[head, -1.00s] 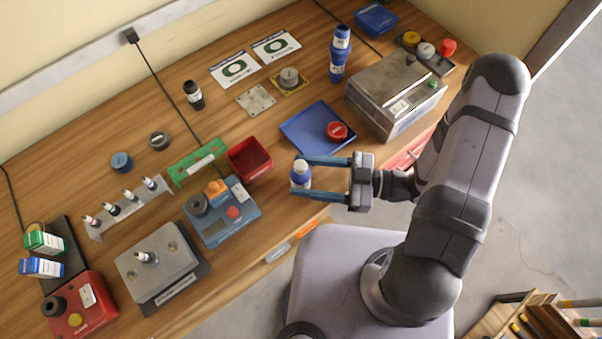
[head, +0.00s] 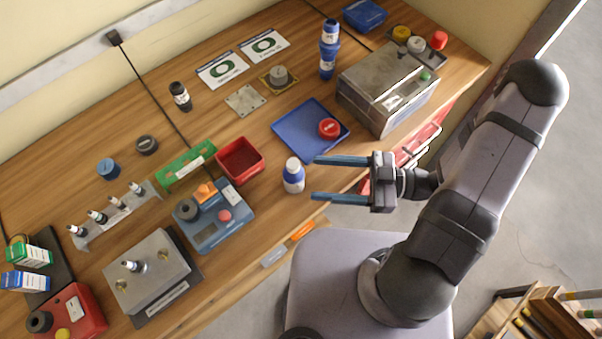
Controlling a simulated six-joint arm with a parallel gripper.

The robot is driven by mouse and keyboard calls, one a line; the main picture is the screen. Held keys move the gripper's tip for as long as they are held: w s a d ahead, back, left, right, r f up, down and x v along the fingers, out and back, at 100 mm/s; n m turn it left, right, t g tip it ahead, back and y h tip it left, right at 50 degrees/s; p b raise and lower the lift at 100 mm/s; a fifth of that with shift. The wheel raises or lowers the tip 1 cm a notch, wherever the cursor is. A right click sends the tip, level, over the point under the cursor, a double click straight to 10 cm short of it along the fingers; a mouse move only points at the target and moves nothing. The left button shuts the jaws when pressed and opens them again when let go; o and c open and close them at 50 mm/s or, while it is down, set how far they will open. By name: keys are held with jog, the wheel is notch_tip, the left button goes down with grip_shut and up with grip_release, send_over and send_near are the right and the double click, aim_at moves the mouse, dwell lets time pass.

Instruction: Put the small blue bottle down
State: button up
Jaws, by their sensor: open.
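The small blue bottle (head: 293,177) has a white cap and a pale label band. It stands upright on the wooden table near the front edge, right of the red bin. My gripper (head: 315,178) is open and empty. Its two blue fingers point left toward the bottle, with their tips a little to the right of it. The bottle is not between the fingers.
A red bin (head: 262,171) and a blue device (head: 228,234) stand left of the bottle. A blue tray (head: 291,128) with a red-lidded jar (head: 329,128) lies behind it. A metal box (head: 378,107) stands at the right. Bare wood surrounds the bottle.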

aim_at(303, 178)
jog(key=shift+w+d+r+p, duration=0.1)
jog(key=shift+d+r+p, duration=0.05)
jog(key=shift+r+p, duration=0.2)
jog(key=s+r+m+t+p, duration=0.1)
jog(key=m+t+p, duration=0.2)
jog(key=s+r+m+t+p, duration=0.1)
jog(key=m+t+p, duration=0.1)
jog(key=m+p, duration=0.1)
jog(key=s+a+m+t+p, duration=0.1)
jog(key=m+t+p, duration=0.2)
jog(key=shift+r+t+h, duration=0.3)
jog(key=shift+r, duration=0.1)
jog(key=shift+w+f+n+h, duration=0.15)
jog(key=shift+f+n+h, duration=0.25)
jog(key=shift+f+n, duration=0.5)
jog(key=shift+a+f+n, duration=0.1)
jog(key=shift+f+n, duration=0.3)
jog(key=shift+n, duration=0.6)
jog(key=shift+a, duration=0.15)
